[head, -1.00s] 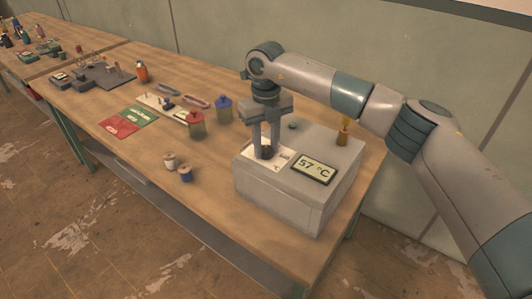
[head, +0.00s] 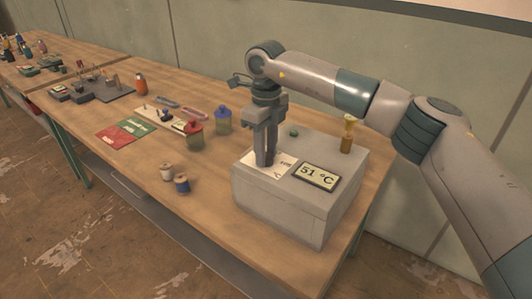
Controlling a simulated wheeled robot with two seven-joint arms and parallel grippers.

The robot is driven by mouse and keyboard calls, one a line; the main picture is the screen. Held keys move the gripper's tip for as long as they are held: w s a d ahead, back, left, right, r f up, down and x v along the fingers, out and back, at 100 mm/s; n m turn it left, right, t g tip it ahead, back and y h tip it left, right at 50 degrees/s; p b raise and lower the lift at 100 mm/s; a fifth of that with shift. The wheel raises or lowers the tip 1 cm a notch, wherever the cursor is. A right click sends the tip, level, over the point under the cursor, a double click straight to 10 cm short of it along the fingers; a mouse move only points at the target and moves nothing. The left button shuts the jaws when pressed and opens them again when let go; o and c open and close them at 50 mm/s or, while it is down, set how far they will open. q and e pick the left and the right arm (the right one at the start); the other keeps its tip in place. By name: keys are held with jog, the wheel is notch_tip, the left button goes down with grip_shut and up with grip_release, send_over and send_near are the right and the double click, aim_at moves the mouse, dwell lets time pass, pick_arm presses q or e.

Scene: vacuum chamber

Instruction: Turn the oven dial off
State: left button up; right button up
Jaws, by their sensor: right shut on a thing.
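The oven is a grey box (head: 285,205) on the right end of the wooden table. A display (head: 316,176) on its top reads 51 °C. My right gripper (head: 265,162) points down onto the white dial plate (head: 285,161) beside the display. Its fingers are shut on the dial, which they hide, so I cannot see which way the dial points. A small green knob (head: 294,132) sits behind the gripper on the top. My left gripper is not in view.
Left of the oven stand thread spools (head: 182,184), a red jar (head: 194,135) and a blue-lidded jar (head: 223,119). Red and green cards (head: 117,134) lie further left. A small brass-coloured bottle (head: 347,134) stands at the oven's back right. The table front is mostly clear.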

jog(key=shift+r, duration=0.1)
jog(key=o, duration=1.1)
jog(key=shift+c, duration=0.2)
jog(key=shift+r, duration=0.1)
jog(key=shift+r, duration=0.5)
notch_tip(320, 180, up, 2)
jog(key=shift+r+b, duration=0.2)
jog(key=shift+b, duration=0.35)
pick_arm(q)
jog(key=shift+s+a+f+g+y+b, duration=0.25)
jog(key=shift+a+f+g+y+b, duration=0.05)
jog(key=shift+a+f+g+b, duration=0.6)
pick_arm(e)
notch_tip(320, 180, up, 14)
jog(key=shift+f, duration=0.15)
